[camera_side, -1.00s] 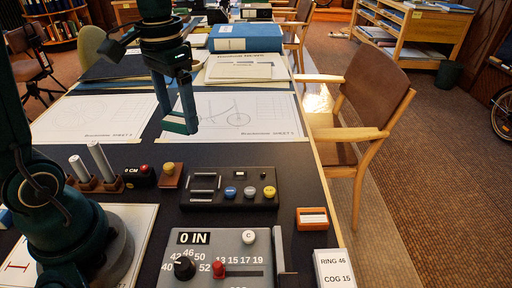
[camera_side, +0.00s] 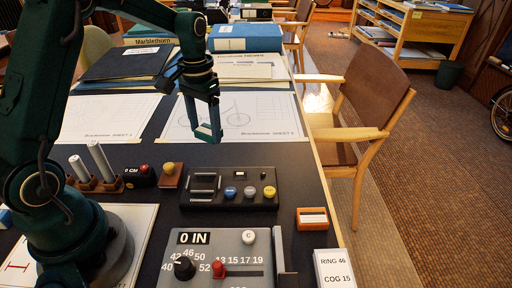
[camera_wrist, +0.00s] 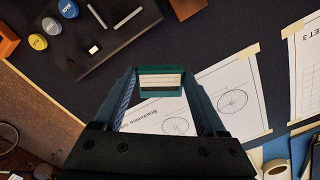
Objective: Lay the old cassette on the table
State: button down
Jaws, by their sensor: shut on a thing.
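My gripper (camera_side: 208,136) is shut on the old cassette (camera_wrist: 160,82), a small flat dark green piece with a pale striped label. In the wrist view the cassette spans the gap between the two fingertips.
A black console with coloured buttons (camera_side: 230,203) stands nearer the camera, with an orange box (camera_side: 311,219) to its right. Books and folders (camera_side: 246,38) lie behind. A chair (camera_side: 370,100) stands right.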

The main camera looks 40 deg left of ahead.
jog(key=shift+f, duration=2.1)
jog(key=shift+f, duration=0.85)
dwell(0.5)
grip_release()
jog(key=shift+r, duration=0.15)
jog(key=shift+r, duration=3.4)
